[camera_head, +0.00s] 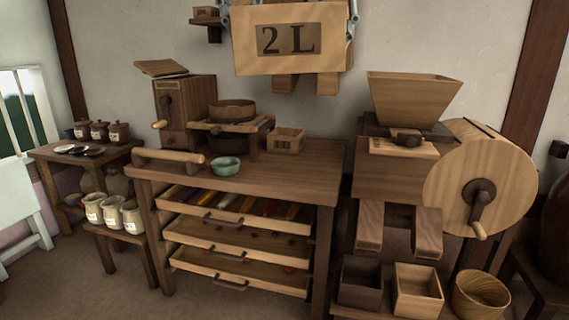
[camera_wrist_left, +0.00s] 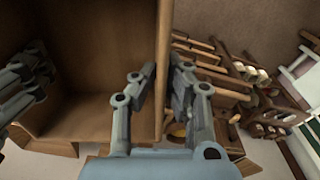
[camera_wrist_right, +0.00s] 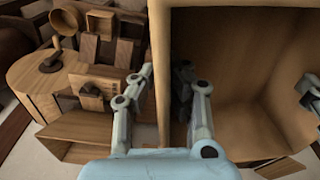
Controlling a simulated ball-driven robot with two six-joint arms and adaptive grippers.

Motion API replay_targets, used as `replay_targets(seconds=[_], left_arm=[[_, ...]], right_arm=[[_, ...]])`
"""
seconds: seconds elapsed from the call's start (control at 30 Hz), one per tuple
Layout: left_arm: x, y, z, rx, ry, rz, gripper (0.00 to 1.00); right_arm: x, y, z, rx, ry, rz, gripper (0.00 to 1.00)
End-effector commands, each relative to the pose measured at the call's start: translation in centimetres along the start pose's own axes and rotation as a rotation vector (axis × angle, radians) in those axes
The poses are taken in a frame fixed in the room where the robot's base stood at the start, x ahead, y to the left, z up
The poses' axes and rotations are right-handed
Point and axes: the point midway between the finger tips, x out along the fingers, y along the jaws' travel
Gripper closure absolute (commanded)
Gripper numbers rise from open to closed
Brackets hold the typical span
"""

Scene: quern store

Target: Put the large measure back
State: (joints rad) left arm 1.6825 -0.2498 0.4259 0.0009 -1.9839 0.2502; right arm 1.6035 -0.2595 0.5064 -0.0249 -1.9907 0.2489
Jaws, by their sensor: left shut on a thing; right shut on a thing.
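The large measure (camera_head: 290,56), a pale wooden box with a dark "2 L" label, is high against the wall at the top of the head view. Its open inside shows in the left wrist view (camera_wrist_left: 95,60) and the right wrist view (camera_wrist_right: 255,70). My left gripper (camera_wrist_left: 163,80) is shut on one side wall of it. My right gripper (camera_wrist_right: 163,85) is shut on the opposite side wall. Two wooden blocks (camera_head: 285,82) show just under the measure; whether it touches them is unclear. The measure hides what lies directly behind it.
A small wall shelf (camera_head: 208,28) with a little box is left of the measure. Below stands a workbench (camera_head: 290,165) with open drawers, a wooden mill (camera_head: 185,105), a green bowl (camera_head: 225,167) and a small box (camera_head: 286,140). A hopper (camera_head: 412,98) and round drum (camera_head: 478,180) stand right.

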Motion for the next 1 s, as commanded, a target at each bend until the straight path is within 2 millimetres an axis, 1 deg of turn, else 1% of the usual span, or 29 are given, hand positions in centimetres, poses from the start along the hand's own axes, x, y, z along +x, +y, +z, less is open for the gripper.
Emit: replay_targets(seconds=[0.03, 0.3, 0.37, 0.47, 0.57, 1.0], left_arm=[[-0.1, -0.1, 0.0, -0.002, 0.000, -0.002, 1.00], [0.0, -0.2, 0.0, -0.002, -0.001, -0.002, 1.00], [0.3, -0.2, 0.0, -0.002, -0.001, -0.002, 1.00], [1.1, -0.2, -0.1, -0.002, -0.002, -0.003, 1.00], [2.5, -0.2, -0.2, -0.002, -0.003, -0.002, 1.00], [9.7, -0.2, -1.0, 0.000, -0.005, -0.002, 1.00]], right_arm=[[0.0, 0.2, -0.1, 0.005, 0.002, 0.003, 1.00], [0.0, 0.2, -0.1, 0.005, 0.001, 0.003, 1.00], [0.3, 0.2, -0.1, 0.005, 0.001, 0.003, 1.00], [1.1, 0.2, -0.2, 0.005, 0.000, 0.003, 1.00], [2.6, 0.3, -0.3, 0.005, -0.001, 0.003, 1.00], [9.7, 0.3, -1.1, 0.007, -0.003, 0.004, 1.00]])
